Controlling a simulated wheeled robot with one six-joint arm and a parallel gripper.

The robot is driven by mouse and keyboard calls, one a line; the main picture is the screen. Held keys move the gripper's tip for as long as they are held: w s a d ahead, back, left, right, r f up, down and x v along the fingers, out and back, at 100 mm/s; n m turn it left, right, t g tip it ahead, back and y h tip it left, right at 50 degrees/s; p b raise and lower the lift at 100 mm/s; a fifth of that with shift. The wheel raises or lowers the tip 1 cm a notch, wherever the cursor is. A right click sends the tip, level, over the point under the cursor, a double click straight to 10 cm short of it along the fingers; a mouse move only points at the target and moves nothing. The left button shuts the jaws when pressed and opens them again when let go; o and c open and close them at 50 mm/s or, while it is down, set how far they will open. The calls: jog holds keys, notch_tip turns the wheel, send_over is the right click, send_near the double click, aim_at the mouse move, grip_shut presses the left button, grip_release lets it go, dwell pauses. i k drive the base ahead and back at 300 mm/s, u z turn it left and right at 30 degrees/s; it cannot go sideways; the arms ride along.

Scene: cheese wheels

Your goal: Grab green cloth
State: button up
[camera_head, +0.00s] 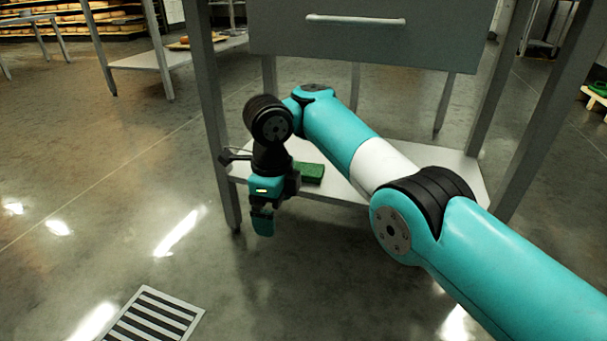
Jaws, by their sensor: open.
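The green cloth (311,172) looks like a small folded block. It lies on the low shelf (335,187) of a metal table, just right of my gripper in the picture. My gripper (263,222) points down in front of the shelf's front edge, left of the cloth and apart from it. It is open, with nothing seen between its fingers. My wrist hides the shelf's left part and may cover the cloth's left end.
The table's grey drawer (365,38) with a white handle hangs above the shelf. A table leg (213,125) stands close left of my wrist. A floor grate (150,318) lies at the lower left. Open floor spreads to the left. Another table (165,58) stands farther back.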

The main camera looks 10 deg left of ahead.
aim_at(310, 173)
jog(key=i, duration=0.85)
